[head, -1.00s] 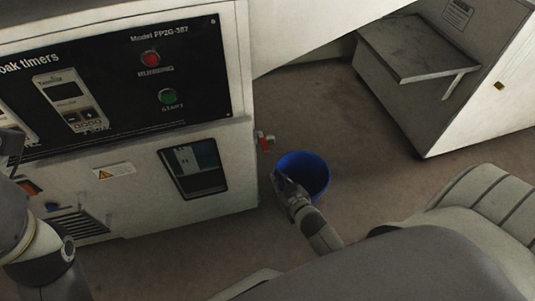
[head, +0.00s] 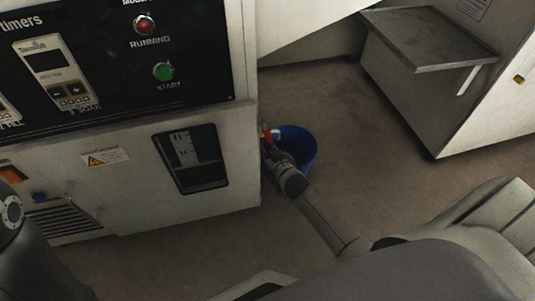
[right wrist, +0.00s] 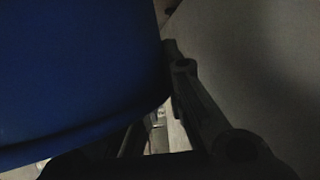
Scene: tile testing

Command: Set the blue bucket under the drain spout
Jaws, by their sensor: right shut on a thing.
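The blue bucket (head: 304,145) stands upright by the right end of the machine's front, in the head view; whether it touches the floor is hard to tell. The drain spout (head: 267,133), with a red handle, sticks out from the machine's side edge and overlaps the bucket's left rim in the picture. My right gripper (head: 273,154) is shut on the bucket's near left rim. In the right wrist view the bucket's blue wall (right wrist: 75,75) fills the left side, beside a dark finger. My left gripper is not in view.
The machine (head: 130,195) with its timer panel fills the left. A grey cabinet with a shelf (head: 430,40) stands at the back right. The brown floor (head: 345,110) between them is clear.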

